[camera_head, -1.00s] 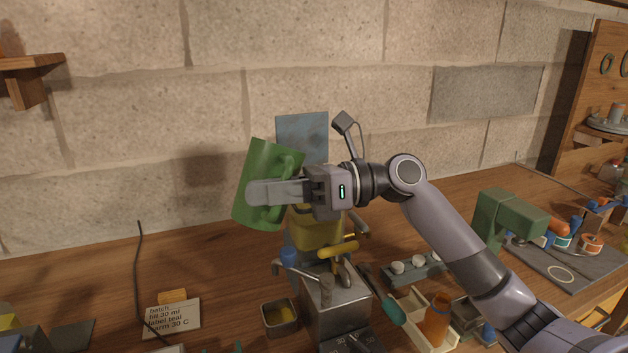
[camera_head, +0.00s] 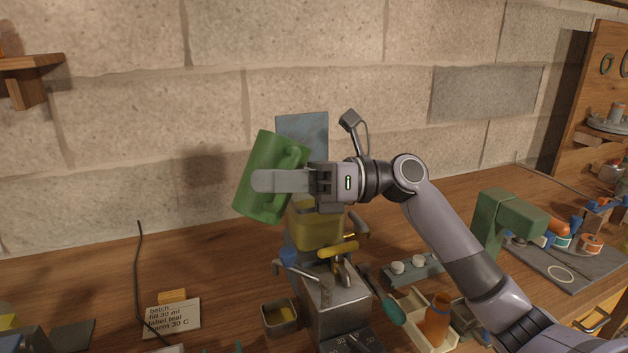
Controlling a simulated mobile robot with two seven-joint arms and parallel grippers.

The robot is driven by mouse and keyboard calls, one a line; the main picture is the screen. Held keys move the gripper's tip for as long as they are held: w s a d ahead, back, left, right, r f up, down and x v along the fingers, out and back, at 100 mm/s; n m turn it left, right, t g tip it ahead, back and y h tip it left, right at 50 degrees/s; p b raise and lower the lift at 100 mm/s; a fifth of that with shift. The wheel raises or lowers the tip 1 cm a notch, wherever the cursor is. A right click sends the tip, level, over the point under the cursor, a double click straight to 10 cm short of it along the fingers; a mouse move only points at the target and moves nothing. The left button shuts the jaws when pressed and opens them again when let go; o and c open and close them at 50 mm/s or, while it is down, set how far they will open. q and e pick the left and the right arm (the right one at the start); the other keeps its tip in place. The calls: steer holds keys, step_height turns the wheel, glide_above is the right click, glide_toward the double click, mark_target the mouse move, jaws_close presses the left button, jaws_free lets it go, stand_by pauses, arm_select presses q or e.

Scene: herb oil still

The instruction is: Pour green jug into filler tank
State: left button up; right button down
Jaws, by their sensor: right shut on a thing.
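The green jug (camera_head: 258,155) is held in the air, tilted, with its top leaning to the right. My right gripper (camera_head: 262,182) is shut on the jug, and its finger lies across the jug's side. The filler tank (camera_head: 318,232), with yellow contents, stands just below and to the right of the jug on the metal filler machine (camera_head: 335,300). The gripper partly hides the tank's top. Whether liquid is flowing cannot be seen. My left gripper is not in view.
A small metal tin (camera_head: 280,316) and a label card (camera_head: 172,318) lie left of the machine. A tray with an orange bottle (camera_head: 437,320) stands to its right. A green machine (camera_head: 505,220) stands further right. The stone wall is behind.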

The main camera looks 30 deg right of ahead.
mark_target(299, 159)
steer(key=shift+w+d+r+m+t+y, duration=0.1)
steer(key=shift+d+r+m+t+y, duration=0.1)
steer(key=shift+r+y, duration=0.15)
steer(key=shift+d+r+m+t+y, duration=0.1)
steer(key=shift+d+r+m+y, duration=0.15)
steer(key=shift+r, duration=0.25)
steer(key=shift+w+d+r+m+t+y, duration=0.1)
steer(key=shift+d+r+m+y, duration=0.1)
steer(key=shift+r+y, duration=0.15)
stand_by(1.3)
steer(key=shift+d+r+m+t+y, duration=0.15)
steer(key=shift+d+m+t+y, duration=0.15)
steer(key=shift+m+y, duration=0.25)
stand_by(1.7)
steer(key=shift+d+m+t+y+b, duration=0.3)
steer(key=shift+m+t+y+b, duration=0.15)
steer(key=shift+y+b, duration=0.45)
stand_by(1.8)
steer(key=shift+d+r+t, duration=0.1)
steer(key=shift+r+t, duration=0.1)
steer(key=shift+t, duration=0.05)
stand_by(0.3)
